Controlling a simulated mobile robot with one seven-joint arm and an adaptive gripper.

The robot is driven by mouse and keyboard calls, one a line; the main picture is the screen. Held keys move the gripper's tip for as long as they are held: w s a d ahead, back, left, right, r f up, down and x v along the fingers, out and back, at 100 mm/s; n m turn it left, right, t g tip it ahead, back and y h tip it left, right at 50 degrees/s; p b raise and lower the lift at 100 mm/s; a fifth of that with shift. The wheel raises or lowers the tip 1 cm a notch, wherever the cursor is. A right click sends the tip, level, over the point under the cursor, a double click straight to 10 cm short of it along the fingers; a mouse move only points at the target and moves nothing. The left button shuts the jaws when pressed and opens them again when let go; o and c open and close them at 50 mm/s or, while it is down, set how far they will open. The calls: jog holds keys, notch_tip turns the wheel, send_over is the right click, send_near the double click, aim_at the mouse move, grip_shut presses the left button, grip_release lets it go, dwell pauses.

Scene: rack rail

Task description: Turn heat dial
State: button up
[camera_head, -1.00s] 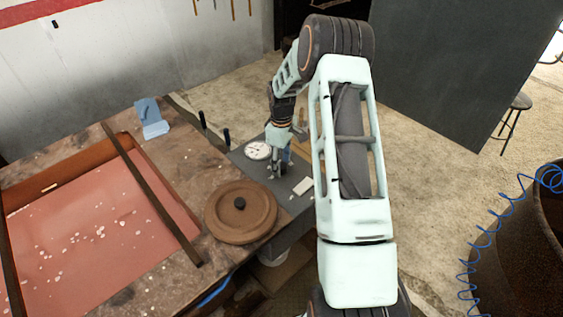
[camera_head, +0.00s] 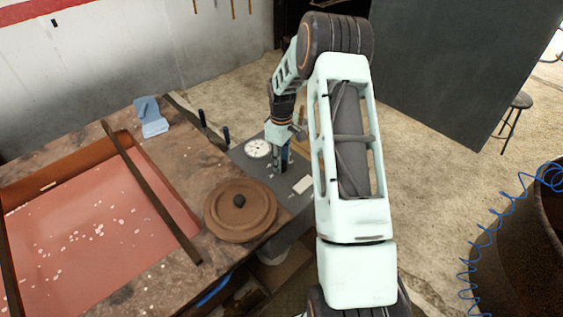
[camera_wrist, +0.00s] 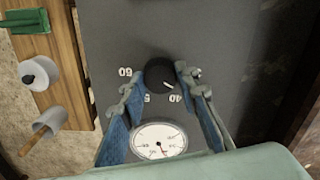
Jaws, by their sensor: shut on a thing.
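The heat dial (camera_wrist: 159,73) is a round black knob with a white pointer mark at its lower right, near the "40". It sits on a grey panel (camera_wrist: 110,30) printed with white numbers, including "60". My gripper (camera_wrist: 158,81) is shut on the dial, one blue-padded finger at each side. In the head view my gripper (camera_head: 284,168) points down at the panel, and the dial is hidden there.
A round white gauge (camera_wrist: 159,141) is close beside the dial; it also shows in the head view (camera_head: 258,148). A brown round lid (camera_head: 240,212) lies on the workbench. A pink-bottomed tray (camera_head: 90,225) is at left. A wooden board (camera_wrist: 72,55) is beside the panel.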

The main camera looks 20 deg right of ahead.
jog(key=m+b, duration=0.2)
jog(key=m, duration=0.2)
jog(key=shift+f+b, duration=0.15)
jog(key=shift+b, duration=0.25)
jog(key=m+b, duration=0.2)
jog(key=m, duration=0.2)
jog(key=shift+m, duration=0.3)
jog(key=m+b, duration=0.1)
jog(key=m, duration=0.3)
jog(key=shift+m, duration=0.3)
jog(key=m, duration=0.4)
jog(key=shift+m+b, duration=0.3)
jog(key=shift+b, duration=0.05)
jog(key=o, duration=1.1)
jog(key=shift+o, duration=0.2)
notch_tip(320, 180, up, 12)
jog(key=shift+r, duration=0.2)
